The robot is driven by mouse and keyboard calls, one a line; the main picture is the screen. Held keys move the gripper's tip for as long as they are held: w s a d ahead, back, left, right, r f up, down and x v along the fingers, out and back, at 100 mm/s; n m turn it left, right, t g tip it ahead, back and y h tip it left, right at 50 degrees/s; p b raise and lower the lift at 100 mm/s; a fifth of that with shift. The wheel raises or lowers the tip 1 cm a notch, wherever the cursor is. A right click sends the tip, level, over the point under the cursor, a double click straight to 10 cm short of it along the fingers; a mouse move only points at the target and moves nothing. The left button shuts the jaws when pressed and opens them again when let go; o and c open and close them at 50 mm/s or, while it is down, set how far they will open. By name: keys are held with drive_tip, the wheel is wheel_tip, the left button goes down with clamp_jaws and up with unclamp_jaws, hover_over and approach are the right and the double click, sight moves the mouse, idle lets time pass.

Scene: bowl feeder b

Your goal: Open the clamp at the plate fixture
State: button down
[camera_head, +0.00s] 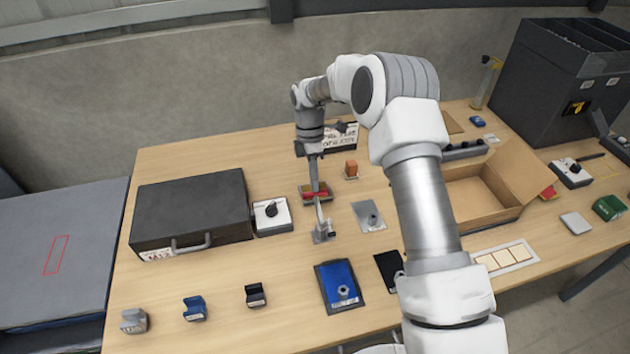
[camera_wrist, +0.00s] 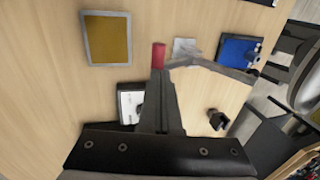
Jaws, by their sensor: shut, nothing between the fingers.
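The plate fixture (camera_head: 305,197) has a gold plate in a grey frame; the wrist view shows the gold plate (camera_wrist: 107,40) at upper left. The clamp has a red handle (camera_head: 322,194) and a grey metal arm running to a small grey base (camera_head: 323,236) on the table. In the wrist view the red handle (camera_wrist: 158,55) is just beyond my fingertips, with the grey arm (camera_wrist: 205,63) extending right. My gripper (camera_head: 315,184) points down at the fixture, shut and empty. Its fingers (camera_wrist: 158,75) look very close to the red handle; I cannot tell whether they touch.
A black case (camera_head: 190,208) and a white switch box (camera_head: 272,215) stand left. A grey plate (camera_head: 369,216) lies right of the clamp, and a blue plate (camera_head: 340,284) in front. An open cardboard box (camera_head: 480,200) is at right.

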drive_tip(key=shift+w+a+f, duration=0.1)
drive_tip(key=shift+w+f, duration=0.2)
drive_tip(key=shift+f, duration=0.1)
idle(0.4)
